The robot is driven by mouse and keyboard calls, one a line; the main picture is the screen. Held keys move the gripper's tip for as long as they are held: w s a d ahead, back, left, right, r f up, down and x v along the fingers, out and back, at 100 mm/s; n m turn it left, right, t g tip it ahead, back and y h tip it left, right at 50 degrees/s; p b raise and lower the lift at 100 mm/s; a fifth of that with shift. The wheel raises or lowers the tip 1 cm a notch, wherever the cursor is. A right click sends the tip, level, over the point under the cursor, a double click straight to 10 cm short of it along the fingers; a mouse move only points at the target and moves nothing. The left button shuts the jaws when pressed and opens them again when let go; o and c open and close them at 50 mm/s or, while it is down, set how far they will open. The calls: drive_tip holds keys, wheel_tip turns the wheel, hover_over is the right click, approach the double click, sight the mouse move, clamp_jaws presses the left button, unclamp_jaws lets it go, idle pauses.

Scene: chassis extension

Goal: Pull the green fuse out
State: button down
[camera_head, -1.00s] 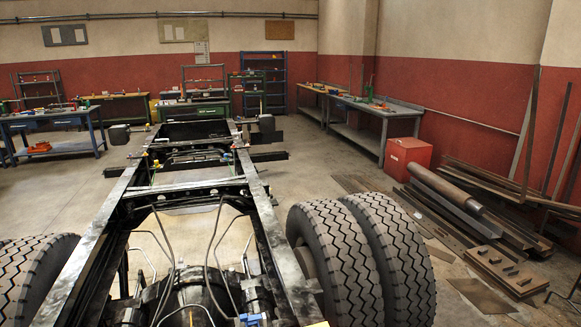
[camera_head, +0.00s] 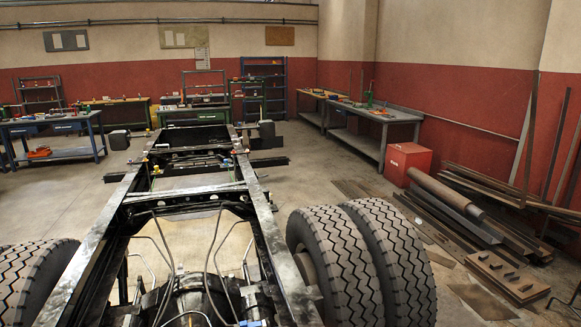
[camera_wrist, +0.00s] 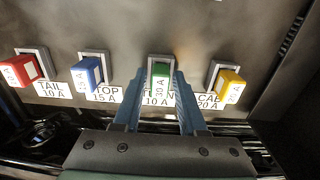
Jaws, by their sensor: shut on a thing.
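The green fuse (camera_wrist: 160,76), marked 30 A, sits in a grey socket (camera_wrist: 159,60) on a dark panel in the wrist view. My gripper (camera_wrist: 162,84) is shut on it, with a blue-grey finger on each side of the fuse. A label reading 10 A below the fuse is partly hidden by the fingers. Neither my gripper nor the green fuse can be made out in the head view.
A red fuse (camera_wrist: 22,71) and a blue fuse (camera_wrist: 88,74) stand to the left, a yellow fuse (camera_wrist: 229,86) to the right. A dark ledge (camera_wrist: 279,65) borders the panel's right side. Truck tires (camera_head: 338,255) flank the chassis frame (camera_head: 262,215).

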unclamp_jaws()
wheel_tip(320, 180, up, 13)
drive_tip(key=shift+b, duration=0.35)
idle(0.3)
drive_tip(key=shift+w, duration=0.1)
